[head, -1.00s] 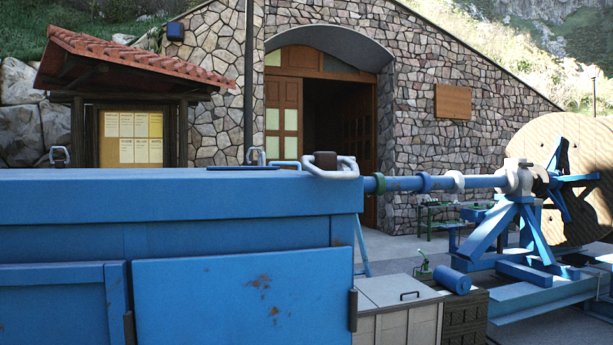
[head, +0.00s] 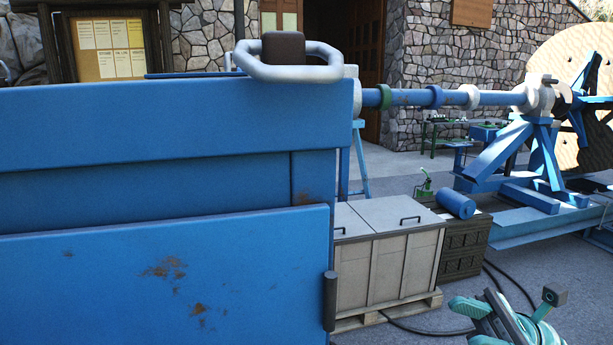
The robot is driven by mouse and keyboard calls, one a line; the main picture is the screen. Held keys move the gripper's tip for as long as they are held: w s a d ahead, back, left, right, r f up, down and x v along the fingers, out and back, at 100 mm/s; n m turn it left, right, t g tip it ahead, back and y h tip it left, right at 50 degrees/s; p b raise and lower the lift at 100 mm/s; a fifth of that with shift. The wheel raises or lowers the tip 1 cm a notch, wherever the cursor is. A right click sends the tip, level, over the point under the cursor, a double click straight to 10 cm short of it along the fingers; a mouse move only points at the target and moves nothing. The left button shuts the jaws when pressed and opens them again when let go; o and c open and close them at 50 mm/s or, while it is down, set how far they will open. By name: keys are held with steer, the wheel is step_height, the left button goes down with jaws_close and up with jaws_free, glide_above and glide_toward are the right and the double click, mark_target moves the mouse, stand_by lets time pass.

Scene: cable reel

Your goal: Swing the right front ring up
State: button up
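The right front ring (head: 345,68) is a pale grey metal loop at the top right corner of the blue container (head: 150,125). It lies nearly flat around a dark brown block (head: 283,47). Its near side reaches over the container's front top edge. My gripper (head: 510,308), teal with dark parts, shows at the lower right, cut off by the bottom edge. It is well below and to the right of the ring, apart from it. How far its fingers are spread is not clear.
A blue shaft (head: 400,97) with collars runs right from behind the container corner to a blue stand (head: 545,150) and a large wooden reel (head: 570,65). A grey chest (head: 390,265) on a pallet stands right of the container. Paving at the lower right is open, with a cable across it.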

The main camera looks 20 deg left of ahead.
step_height(320, 180, up, 15)
steer(key=a+n+t, duration=0.2)
steer(key=n+t, duration=0.3)
steer(key=t, duration=0.1)
steer(key=n+t, duration=0.5)
glide_toward(327, 77)
steer(key=shift+h, duration=0.4)
steer(key=p+x, duration=0.2)
steer(key=x, duration=0.1)
steer(key=p+x, duration=0.3)
steer(key=x, duration=0.1)
steer(key=r+p+x, duration=0.1)
steer(key=p+x, duration=0.2)
steer(key=x, duration=0.1)
steer(key=shift+a+p, duration=0.3)
steer(key=shift+a, duration=0.2)
steer(key=shift+f, duration=0.1)
jaws_close()
